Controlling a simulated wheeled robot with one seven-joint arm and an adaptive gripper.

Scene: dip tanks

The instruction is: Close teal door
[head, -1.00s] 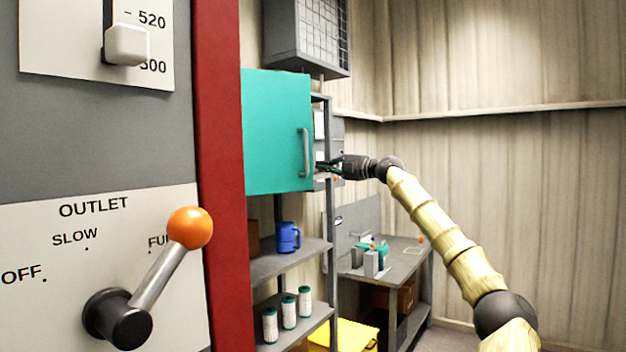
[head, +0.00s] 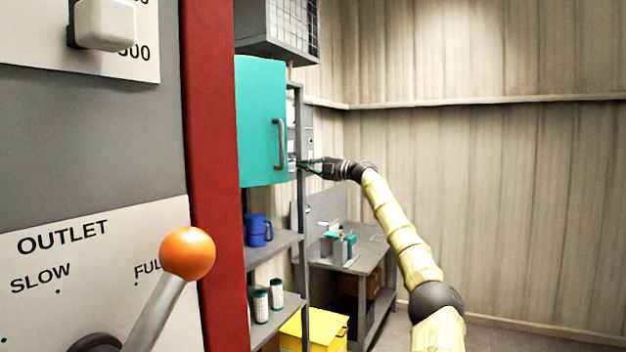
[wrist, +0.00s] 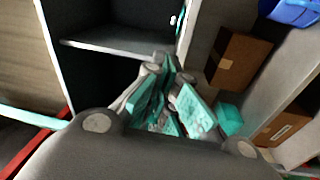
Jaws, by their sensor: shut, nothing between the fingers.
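The teal door (head: 262,125) is at the left in the head view, its left side cut off by a red post. Its grey handle (head: 279,144) is near its right edge. The door stands open, as the wrist view looks into a grey cabinet interior (wrist: 115,25). A teal strip at the left of the wrist view (wrist: 30,116) looks like the door's edge.
A red post (head: 212,200) and a control panel with an orange-knobbed lever (head: 187,254) fill the left. Shelves below the door hold a blue mug (head: 257,230) and white-and-green canisters (head: 276,294). A workbench (head: 372,252) stands behind. Floor at the right is clear.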

